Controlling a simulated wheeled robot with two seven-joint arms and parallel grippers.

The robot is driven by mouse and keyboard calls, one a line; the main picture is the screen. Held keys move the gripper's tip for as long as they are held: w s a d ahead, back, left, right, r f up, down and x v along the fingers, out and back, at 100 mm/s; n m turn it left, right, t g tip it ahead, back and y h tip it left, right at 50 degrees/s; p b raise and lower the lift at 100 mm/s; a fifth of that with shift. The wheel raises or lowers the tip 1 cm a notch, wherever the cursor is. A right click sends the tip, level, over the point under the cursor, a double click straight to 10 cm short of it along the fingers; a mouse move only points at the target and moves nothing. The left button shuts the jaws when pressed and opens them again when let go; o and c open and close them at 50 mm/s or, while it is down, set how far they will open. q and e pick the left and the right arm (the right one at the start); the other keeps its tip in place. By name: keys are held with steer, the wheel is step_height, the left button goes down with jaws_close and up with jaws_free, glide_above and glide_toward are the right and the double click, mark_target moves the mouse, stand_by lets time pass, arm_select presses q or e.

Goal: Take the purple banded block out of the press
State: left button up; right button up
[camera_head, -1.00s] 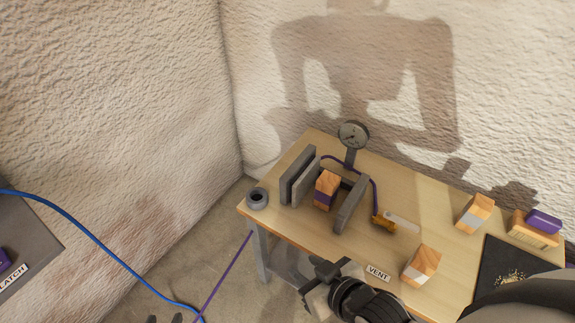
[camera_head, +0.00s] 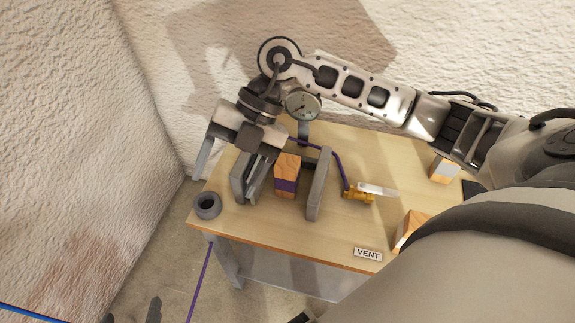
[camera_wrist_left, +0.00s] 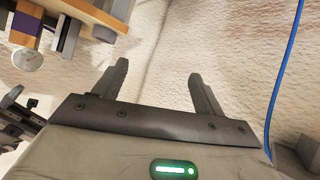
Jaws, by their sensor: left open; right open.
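The wooden block with a purple band (camera_head: 287,173) stands in the press, between its grey plates. The right plate (camera_head: 320,184) is clearly visible with a gap to the block; the left plates (camera_head: 238,178) are partly hidden by my right gripper. My right gripper (camera_head: 229,174) is open and empty above the press's left side, its fingers pointing down, left of the block. My left gripper (camera_head: 132,313) is open, far from the press, with only its fingertips at the lower left edge. In the left wrist view its fingers (camera_wrist_left: 156,88) are apart and empty; the block (camera_wrist_left: 24,24) shows top left.
A gauge (camera_head: 303,104) stands behind the press. A purple hose runs to a brass valve (camera_head: 358,193) with a white lever, behind the VENT label (camera_head: 368,254). A grey ring (camera_head: 207,205) lies at the left corner. Other wooden blocks (camera_head: 445,169) stand to the right.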

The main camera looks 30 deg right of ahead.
mark_target(287, 171)
steer(key=w+d+m+t+h+b, duration=0.15)
steer(key=d+h, duration=0.25)
steer(key=d, duration=0.4)
steer(key=w+d+m+h, duration=0.2)
steer(key=w+d+h, duration=0.15)
steer(key=d, duration=0.35)
steer(key=shift+m+h, duration=0.25)
step_height(287, 171, down, 8)
steer(key=shift+s+f, duration=0.15)
steer(key=shift+f, duration=0.1)
steer(key=shift+s+a+f+b, duration=0.1)
steer(key=shift+a+f+b, duration=0.1)
steer(key=shift+f, duration=1.35)
steer(key=shift+s+a+f+b, duration=0.1)
steer(key=shift+a+f+b, duration=0.05)
steer(key=shift+f, duration=1.4)
steer(key=c, duration=1.2)
